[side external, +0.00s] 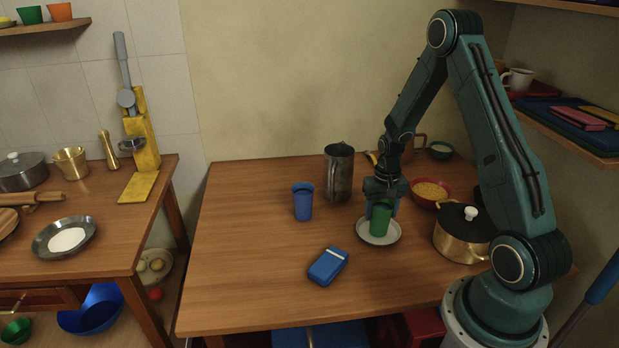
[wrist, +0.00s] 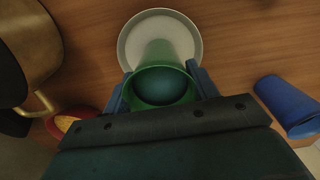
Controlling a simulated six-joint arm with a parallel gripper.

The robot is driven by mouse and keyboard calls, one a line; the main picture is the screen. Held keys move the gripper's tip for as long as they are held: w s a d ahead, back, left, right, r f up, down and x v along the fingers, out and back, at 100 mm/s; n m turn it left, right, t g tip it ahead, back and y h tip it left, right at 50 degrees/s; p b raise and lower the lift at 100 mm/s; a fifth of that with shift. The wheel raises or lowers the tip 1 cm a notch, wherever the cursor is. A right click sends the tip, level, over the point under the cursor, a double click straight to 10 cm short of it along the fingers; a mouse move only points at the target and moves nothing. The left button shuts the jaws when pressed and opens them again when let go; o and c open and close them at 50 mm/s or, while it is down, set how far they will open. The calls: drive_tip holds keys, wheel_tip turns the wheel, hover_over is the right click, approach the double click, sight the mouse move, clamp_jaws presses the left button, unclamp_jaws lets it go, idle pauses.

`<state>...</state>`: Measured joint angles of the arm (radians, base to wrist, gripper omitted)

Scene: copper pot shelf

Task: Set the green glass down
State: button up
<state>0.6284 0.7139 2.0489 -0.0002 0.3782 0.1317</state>
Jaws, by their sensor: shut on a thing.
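The green glass (side external: 380,220) is upright between the fingers of my gripper (side external: 381,196), which is shut on it. In the side external view the glass is over a white plate (side external: 379,239) on the wooden table. In the wrist view the green glass (wrist: 160,85) is between the two blue fingertips of my gripper (wrist: 160,84), with the white plate (wrist: 190,40) beyond its base. The glass has something dark and rounded inside, or a dark inner bottom; I cannot tell which. I cannot tell whether its base touches the plate.
A blue cup (side external: 302,202) and a metal pitcher (side external: 339,172) stand left of the glass. A blue box (side external: 328,267) lies in front. A lidded brass pot (side external: 461,238) and a red bowl (side external: 429,194) are close on the right. The table's left part is clear.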

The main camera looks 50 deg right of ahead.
drive_tip(key=shift+f, duration=0.1)
drive_tip(key=o, duration=1.2)
drive_tip(key=shift+c, duration=0.2)
wheel_tip(320, 180, up, 12)
idle(0.6)
